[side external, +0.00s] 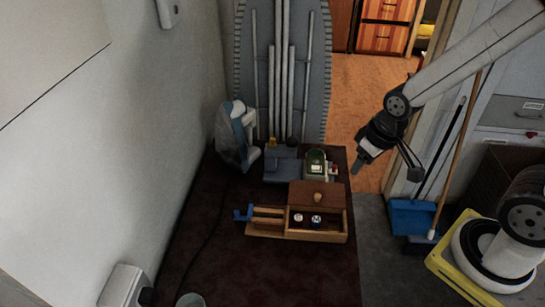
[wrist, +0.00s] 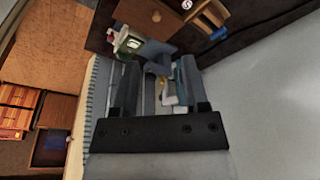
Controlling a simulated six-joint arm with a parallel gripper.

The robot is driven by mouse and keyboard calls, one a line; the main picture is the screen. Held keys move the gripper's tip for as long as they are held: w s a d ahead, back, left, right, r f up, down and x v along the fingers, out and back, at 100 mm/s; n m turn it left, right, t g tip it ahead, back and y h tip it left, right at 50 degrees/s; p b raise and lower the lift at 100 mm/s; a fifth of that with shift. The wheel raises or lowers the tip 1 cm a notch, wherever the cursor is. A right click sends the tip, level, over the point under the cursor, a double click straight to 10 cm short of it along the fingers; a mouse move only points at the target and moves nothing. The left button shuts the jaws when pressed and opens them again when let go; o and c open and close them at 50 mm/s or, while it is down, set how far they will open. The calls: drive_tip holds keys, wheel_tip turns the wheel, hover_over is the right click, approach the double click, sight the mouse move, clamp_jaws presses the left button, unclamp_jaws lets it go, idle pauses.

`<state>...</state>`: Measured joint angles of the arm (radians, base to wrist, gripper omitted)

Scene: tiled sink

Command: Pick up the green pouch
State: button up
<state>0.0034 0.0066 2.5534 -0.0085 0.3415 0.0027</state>
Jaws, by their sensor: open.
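The green pouch (side external: 316,163) appears as a small green item with a pale front, on the dark tabletop among other items. It also shows in the wrist view (wrist: 128,43), at the upper left beyond my left-hand finger. My gripper (side external: 360,163) is in the air to the right of the pouch, near the table's right edge and apart from it. In the wrist view my gripper (wrist: 160,72) has its two fingers spread with nothing held between them.
A wooden box (side external: 296,237) with compartments and a brown lid (side external: 316,195) lies in front of the pouch. A blue-grey item (side external: 282,166) sits left of it. A white and blue iron (side external: 237,135) stands farther left. An ironing board (side external: 283,70) leans behind. The table's front is mostly clear.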

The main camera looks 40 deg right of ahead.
drive_tip(key=w+d+f+n+t, duration=0.1)
drive_tip(key=w+d+f+t, duration=0.1)
drive_tip(key=w+d, duration=0.45)
drive_tip(key=w+d+f+n+t, duration=0.1)
drive_tip(key=w+d+t, duration=0.2)
drive_tip(key=w, duration=0.7)
drive_tip(key=w+d+f+n+t, duration=0.2)
drive_tip(key=w+d, duration=0.2)
drive_tip(key=w, duration=0.4)
drive_tip(key=n+y, duration=0.5)
drive_tip(key=y, duration=0.5)
approach(316, 148)
drive_tip(key=shift+x, duration=0.95)
drive_tip(key=shift+a, duration=0.2)
drive_tip(key=shift+x, duration=1.2)
drive_tip(key=shift+w, duration=0.1)
